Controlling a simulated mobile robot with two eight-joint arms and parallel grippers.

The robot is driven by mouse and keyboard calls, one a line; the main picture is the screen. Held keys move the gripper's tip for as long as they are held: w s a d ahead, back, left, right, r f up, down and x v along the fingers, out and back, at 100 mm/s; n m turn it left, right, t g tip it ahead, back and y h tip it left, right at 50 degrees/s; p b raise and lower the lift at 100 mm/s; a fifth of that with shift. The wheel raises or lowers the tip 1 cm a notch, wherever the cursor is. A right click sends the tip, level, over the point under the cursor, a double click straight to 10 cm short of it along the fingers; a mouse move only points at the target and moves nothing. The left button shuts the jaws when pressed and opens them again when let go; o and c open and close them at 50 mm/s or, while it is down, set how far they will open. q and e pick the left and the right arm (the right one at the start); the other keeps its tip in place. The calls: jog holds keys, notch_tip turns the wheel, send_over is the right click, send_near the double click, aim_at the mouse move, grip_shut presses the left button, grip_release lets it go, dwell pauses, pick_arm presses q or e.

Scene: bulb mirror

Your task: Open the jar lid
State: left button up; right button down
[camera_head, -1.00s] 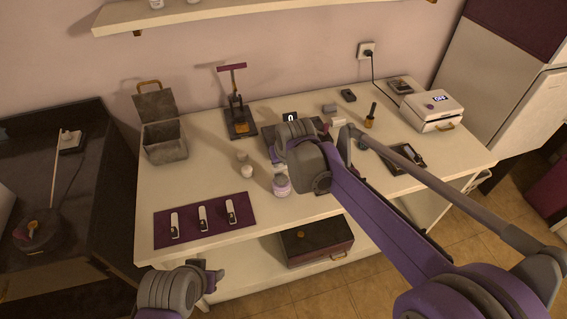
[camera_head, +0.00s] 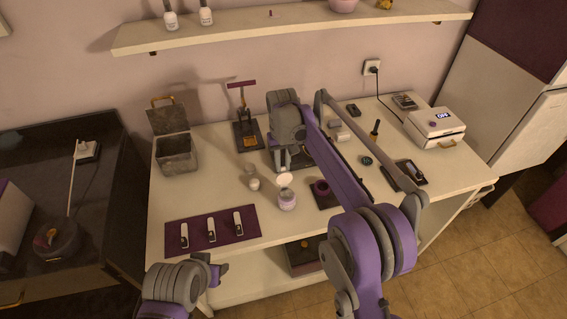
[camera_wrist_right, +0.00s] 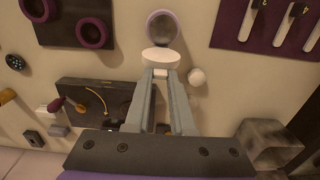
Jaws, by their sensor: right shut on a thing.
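The jar (camera_head: 287,201), pale with a lilac tint, stands upright near the table's front edge in the head view. In the right wrist view its round mouth (camera_wrist_right: 162,27) is uncovered, with a purple-grey rim. The white lid (camera_head: 285,180) is tilted up at the jar's far side; it also shows as a white oval in the wrist view (camera_wrist_right: 161,57). My right gripper (camera_wrist_right: 161,74) is shut on the lid's edge or tab. Whether the lid still touches the jar is unclear. My left gripper (camera_head: 218,272) is low in front of the table, its jaws too small to judge.
Two small white pieces (camera_head: 254,183) stand just left of the jar. A purple mat (camera_head: 212,230) with several white-handled items lies further left. A dark plate with purple rings (camera_head: 322,190) lies right of the jar. A grey open box (camera_head: 176,155) stands at the back left.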

jog(key=shift+w+a+f, duration=0.1)
jog(key=shift+w+f, duration=0.1)
jog(key=c, duration=0.9)
grip_release()
jog(key=shift+o, duration=0.7)
jog(key=shift+w+f, duration=0.1)
pick_arm(q)
jog(key=shift+w, duration=0.2)
jog(key=shift+w+r+p, duration=0.3)
jog(key=shift+r+p, duration=0.3)
jog(key=shift+r, duration=0.2)
pick_arm(e)
notch_tip(320, 180, up, 11)
